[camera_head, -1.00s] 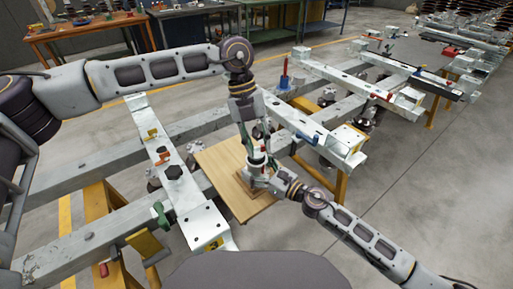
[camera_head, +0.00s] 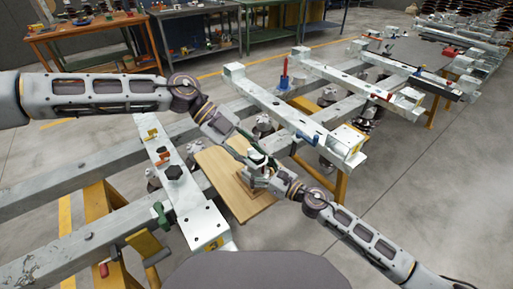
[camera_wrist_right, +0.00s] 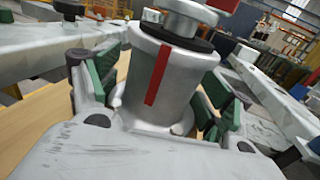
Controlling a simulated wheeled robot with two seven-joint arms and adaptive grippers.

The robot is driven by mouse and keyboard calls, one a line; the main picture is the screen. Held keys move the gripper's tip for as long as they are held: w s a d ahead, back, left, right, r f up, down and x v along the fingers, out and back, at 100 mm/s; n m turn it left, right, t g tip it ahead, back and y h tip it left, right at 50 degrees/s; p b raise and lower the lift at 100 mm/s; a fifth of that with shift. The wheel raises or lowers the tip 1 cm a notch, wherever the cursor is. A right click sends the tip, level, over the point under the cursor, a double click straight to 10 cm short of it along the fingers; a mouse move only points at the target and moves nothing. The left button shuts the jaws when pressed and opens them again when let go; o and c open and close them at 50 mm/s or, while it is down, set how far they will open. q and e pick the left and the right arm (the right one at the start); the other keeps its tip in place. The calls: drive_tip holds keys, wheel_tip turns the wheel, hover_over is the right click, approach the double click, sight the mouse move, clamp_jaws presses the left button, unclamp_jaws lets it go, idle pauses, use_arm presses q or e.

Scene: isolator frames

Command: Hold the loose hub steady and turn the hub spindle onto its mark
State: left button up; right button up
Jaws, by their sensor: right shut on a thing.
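The loose hub (camera_wrist_right: 180,95) is a pale grey cylinder with a vertical red stripe, standing upright on a flat base. My right gripper (camera_wrist_right: 160,88) is shut on the hub, its green pads on either side. Above a black ring sits the hub spindle (camera_wrist_right: 184,20), with a red piece at its top, right of the stripe; its upper end is cut off by the frame. In the head view my left gripper (camera_head: 250,154) slants down to the hub from the upper left, close above my right gripper. Its fingers are too small and overlapped to judge.
The hub stands on a wooden board (camera_head: 222,170) between grey steel beams (camera_head: 100,228). A long beam with a blue clamp (camera_head: 308,139) lies just right of it. A cross beam with a black knob (camera_head: 174,173) lies left. Workbenches (camera_head: 95,37) stand behind.

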use_arm(q)
drive_tip(key=w+a+f+n+t+h, duration=0.2)
drive_tip(key=w+a+n+t, duration=0.3)
drive_tip(key=n, duration=1)
drive_tip(key=a+t, duration=0.3)
drive_tip(key=a, duration=0.1)
drive_tip(key=shift+w+a+f+t+h, duration=0.2)
drive_tip(key=shift+w+f+t+h, duration=0.1)
drive_tip(key=shift+w+f+h, duration=0.1)
drive_tip(key=shift+d, duration=0.25)
drive_tip(key=shift+x, duration=5.8)
drive_tip(key=shift+c, duration=0.2)
clamp_jaws()
